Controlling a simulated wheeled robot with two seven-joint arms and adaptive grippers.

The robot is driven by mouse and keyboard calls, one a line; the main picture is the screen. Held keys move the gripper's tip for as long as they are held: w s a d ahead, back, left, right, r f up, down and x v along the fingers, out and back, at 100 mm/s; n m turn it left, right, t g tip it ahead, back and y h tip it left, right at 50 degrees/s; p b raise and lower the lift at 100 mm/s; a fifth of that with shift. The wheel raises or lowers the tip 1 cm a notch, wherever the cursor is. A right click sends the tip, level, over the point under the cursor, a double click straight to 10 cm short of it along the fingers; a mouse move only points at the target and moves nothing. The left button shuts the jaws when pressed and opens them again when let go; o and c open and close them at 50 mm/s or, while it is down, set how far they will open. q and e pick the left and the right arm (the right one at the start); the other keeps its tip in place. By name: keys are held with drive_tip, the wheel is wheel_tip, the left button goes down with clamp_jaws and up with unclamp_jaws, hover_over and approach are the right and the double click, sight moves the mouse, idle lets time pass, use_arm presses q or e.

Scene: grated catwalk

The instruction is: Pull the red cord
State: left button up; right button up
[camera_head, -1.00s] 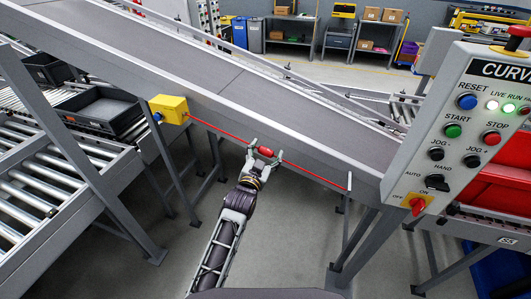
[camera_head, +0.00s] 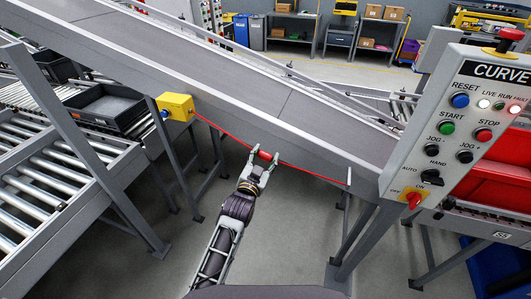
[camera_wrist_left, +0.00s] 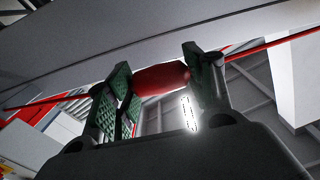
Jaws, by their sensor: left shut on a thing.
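The red cord (camera_head: 222,131) runs along the near side of the sloping conveyor, from a yellow box (camera_head: 176,106) to a pale post (camera_head: 348,176) at the right. A thicker red grip (camera_wrist_left: 161,78) sits on it. My left gripper (camera_head: 262,156) is shut around this grip. The cord bends there, drawn down towards me in a shallow V. In the left wrist view the grip lies between the green-lined finger pads, with the cord leading off on both sides. My right gripper is out of view.
The sloping conveyor (camera_head: 240,95) is just beyond the gripper. Roller tracks (camera_head: 40,185) and grey legs are at the left. Bare floor lies below the cord.

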use_arm(q)
drive_tip(key=shift+w+d+f, duration=0.1)
drive_tip(key=shift+f, duration=0.05)
drive_tip(key=o, duration=1.1)
drive_tip(key=shift+s, duration=0.2)
drive_tip(key=shift+o, duration=0.2)
drive_tip(key=shift+w, duration=0.1)
drive_tip(key=v, duration=1.2)
